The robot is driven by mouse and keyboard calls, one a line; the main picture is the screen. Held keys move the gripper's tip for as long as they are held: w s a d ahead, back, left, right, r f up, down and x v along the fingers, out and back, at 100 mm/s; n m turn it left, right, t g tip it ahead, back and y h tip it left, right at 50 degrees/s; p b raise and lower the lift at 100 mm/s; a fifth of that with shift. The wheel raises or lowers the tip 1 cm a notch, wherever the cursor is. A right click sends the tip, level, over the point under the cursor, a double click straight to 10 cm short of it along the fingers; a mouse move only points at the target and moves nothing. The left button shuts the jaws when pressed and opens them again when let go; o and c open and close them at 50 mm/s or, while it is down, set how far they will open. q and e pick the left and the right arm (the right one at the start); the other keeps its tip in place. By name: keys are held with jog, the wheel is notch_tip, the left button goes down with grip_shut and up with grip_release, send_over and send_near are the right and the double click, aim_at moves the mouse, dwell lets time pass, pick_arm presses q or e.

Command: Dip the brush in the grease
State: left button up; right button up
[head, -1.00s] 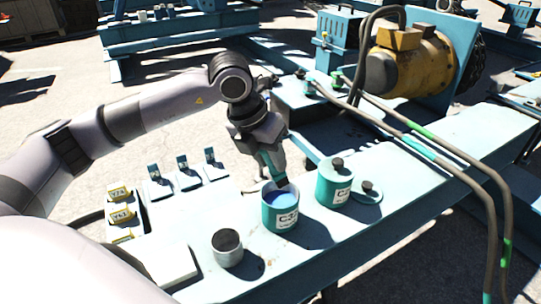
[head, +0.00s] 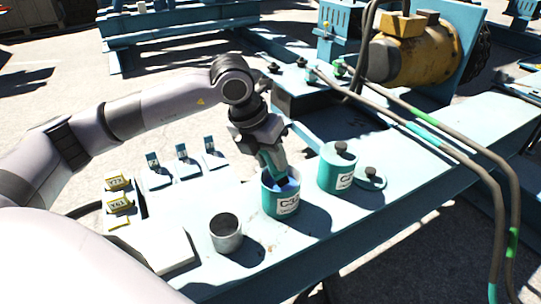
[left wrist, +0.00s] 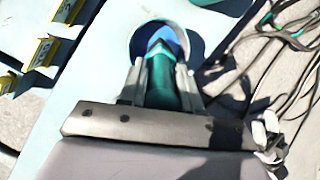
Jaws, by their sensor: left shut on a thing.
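My left gripper (head: 268,152) is shut on the brush (head: 277,170), which has a teal handle. The brush points down into an open teal can (head: 281,202) with a white label and blue grease inside. Its lower end is inside the can's mouth; how deep it reaches in the grease I cannot tell. In the left wrist view the brush (left wrist: 161,85) lies between the two fingers, with its tip over the blue grease (left wrist: 172,35). My right gripper is not in view.
A closed teal can (head: 337,170) stands right of the open one, with a loose lid (head: 370,178) beside it. A grey metal cup (head: 226,236) stands to the left. Small stands (head: 182,166) and yellow-tagged items (head: 118,192) are further left. Cables (head: 440,140) run along the right.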

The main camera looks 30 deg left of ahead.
pick_arm(q)
jog(key=shift+f+b, duration=0.5)
jog(key=shift+f, duration=0.15)
dwell(1.4)
jog(key=shift+r+p, duration=2.7)
jog(key=shift+r, duration=0.95)
